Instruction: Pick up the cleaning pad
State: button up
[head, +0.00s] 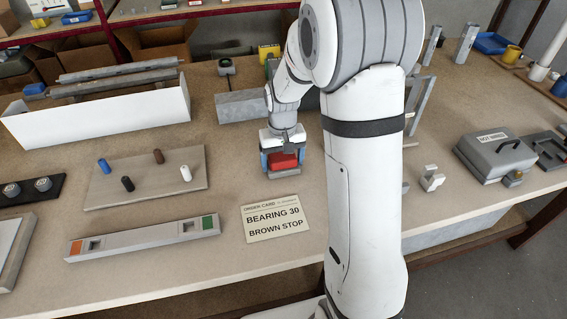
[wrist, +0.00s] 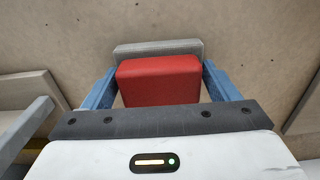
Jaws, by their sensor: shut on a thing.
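The cleaning pad is a red block (head: 284,161) with a grey slab under it, low over or on the table in the middle of the head view. In the wrist view the red block (wrist: 159,80) fills the space between the blue fingers, and the grey slab (wrist: 158,48) shows beyond it. My gripper (head: 283,158) points down and is shut on the red block, one finger on each side. I cannot tell whether the slab touches the table.
An order card (head: 273,221) reading "BEARING 30 BROWN STOP" lies in front. A board with several coloured pegs (head: 145,178) and a long grey profile (head: 143,238) are to the left. A white trough (head: 98,119) stands behind. A grey lidded box (head: 495,157) is at right.

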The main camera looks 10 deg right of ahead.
aim_at(282, 156)
notch_tip(282, 156, up, 10)
jog(key=shift+r, duration=0.1)
dwell(0.5)
jog(key=o, duration=0.3)
jog(key=shift+c, duration=1)
